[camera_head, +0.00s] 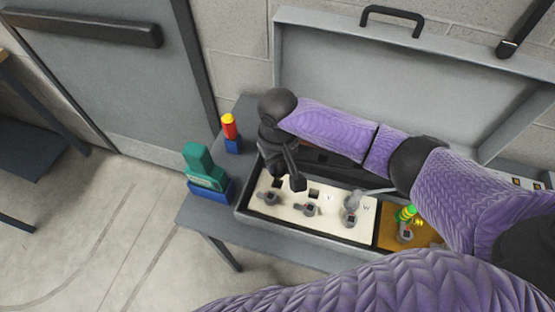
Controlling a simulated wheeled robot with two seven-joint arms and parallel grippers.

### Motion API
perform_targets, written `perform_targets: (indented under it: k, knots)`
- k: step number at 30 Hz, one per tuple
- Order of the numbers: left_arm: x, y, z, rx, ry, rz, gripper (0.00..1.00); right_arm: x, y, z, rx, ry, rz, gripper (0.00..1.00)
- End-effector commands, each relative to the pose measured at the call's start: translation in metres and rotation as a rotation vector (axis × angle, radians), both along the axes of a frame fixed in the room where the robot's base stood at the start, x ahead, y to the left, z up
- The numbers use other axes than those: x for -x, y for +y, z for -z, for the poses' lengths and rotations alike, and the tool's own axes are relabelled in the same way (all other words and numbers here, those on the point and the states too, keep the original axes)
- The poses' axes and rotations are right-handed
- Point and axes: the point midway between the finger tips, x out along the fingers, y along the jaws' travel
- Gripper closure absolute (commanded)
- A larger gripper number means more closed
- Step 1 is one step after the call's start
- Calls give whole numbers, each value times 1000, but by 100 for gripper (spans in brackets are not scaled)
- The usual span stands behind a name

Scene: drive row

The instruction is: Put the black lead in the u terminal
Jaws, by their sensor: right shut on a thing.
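My right gripper (293,180), dark, reaches in from the right and points down over the left part of the white terminal panel (335,222). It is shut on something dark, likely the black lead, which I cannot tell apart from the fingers. The panel has three grey lever terminals: left (268,197), middle (308,209) and right (350,216). A W shows by the right one; the U mark is not readable. A grey lead (355,198) stands at the right terminal. My left gripper is out of view.
The panel sits in an open grey case with its lid (340,65) raised behind. A green-yellow lead (406,214) stands at a terminal on the orange panel (424,234). A teal item (200,165) and a red-yellow item (229,126) stand in blue holders on the left.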

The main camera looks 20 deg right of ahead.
Motion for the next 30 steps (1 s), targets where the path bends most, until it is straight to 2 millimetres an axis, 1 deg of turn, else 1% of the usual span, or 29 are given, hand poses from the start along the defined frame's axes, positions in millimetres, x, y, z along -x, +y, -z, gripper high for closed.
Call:
perform_targets:
  k: [6,10,30]
  knots:
    - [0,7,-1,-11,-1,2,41,0,0,-2,0,-1,0,100]
    - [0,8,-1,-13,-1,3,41,0,0,0,0,-1,0,100]
    - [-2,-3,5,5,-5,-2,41,0,0,20,-1,-1,0,100]
